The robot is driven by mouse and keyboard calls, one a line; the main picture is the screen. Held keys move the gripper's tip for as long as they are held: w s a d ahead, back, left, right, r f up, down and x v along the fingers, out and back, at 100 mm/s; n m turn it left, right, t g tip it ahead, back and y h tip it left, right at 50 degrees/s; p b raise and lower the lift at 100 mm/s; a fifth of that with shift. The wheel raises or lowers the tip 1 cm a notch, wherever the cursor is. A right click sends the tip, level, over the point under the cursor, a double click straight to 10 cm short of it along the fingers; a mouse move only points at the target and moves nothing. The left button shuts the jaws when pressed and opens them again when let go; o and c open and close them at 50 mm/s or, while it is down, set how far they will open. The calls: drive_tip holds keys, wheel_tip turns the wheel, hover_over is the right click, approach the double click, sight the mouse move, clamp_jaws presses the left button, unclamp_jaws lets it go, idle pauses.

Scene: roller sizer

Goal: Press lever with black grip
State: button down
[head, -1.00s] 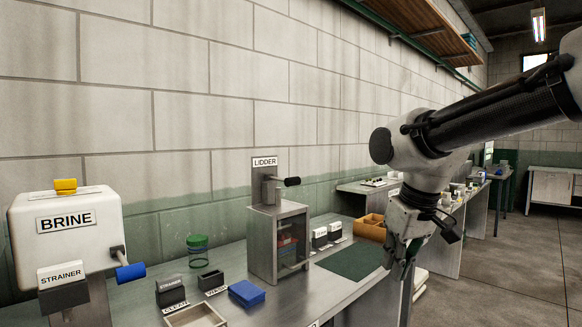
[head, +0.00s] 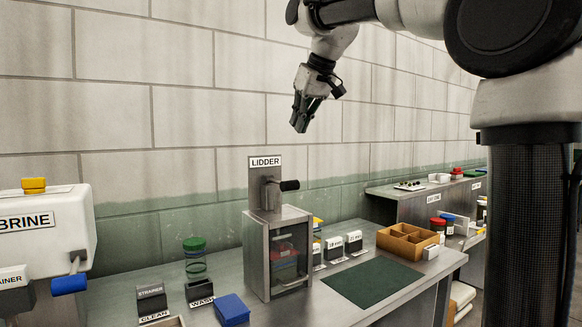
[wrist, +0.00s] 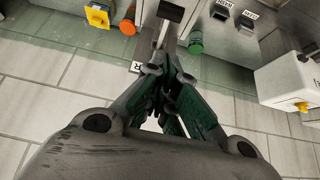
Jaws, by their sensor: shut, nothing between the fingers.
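The lidder (head: 277,255) is a grey metal cabinet on the bench with a LIDDER sign (head: 265,162) on its upright plate. Its lever ends in a black grip (head: 289,185), which points right, roughly level. My gripper (head: 300,127) is in the air above and a little right of the grip in the head view, fingers down, apart from it. In the wrist view my gripper (wrist: 165,80) is shut and empty. The black grip also shows there (wrist: 171,12), beyond the fingertips, with part of the sign (wrist: 136,67) beside them.
The white brine machine (head: 45,235) with a blue-gripped lever (head: 69,284) stands at left. A green-lidded jar (head: 195,258), a blue block (head: 231,310) and small labelled blocks stand by the lidder. A green mat (head: 372,283) and wooden tray (head: 407,241) lie right. The wall is close behind.

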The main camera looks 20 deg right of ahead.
drive_tip(key=shift+f, duration=0.1)
drive_tip(key=x, duration=1)
drive_tip(key=shift+f, duration=0.2)
drive_tip(key=shift+s+d+f, duration=0.1)
drive_tip(key=shift+s+f, duration=0.05)
drive_tip(key=shift+f, duration=0.4)
drive_tip(key=shift+s+f, duration=0.2)
drive_tip(key=shift+f, duration=0.35)
drive_tip(key=shift+s+f, duration=0.1)
drive_tip(key=shift+f, duration=0.5)
drive_tip(key=shift+f, duration=0.1)
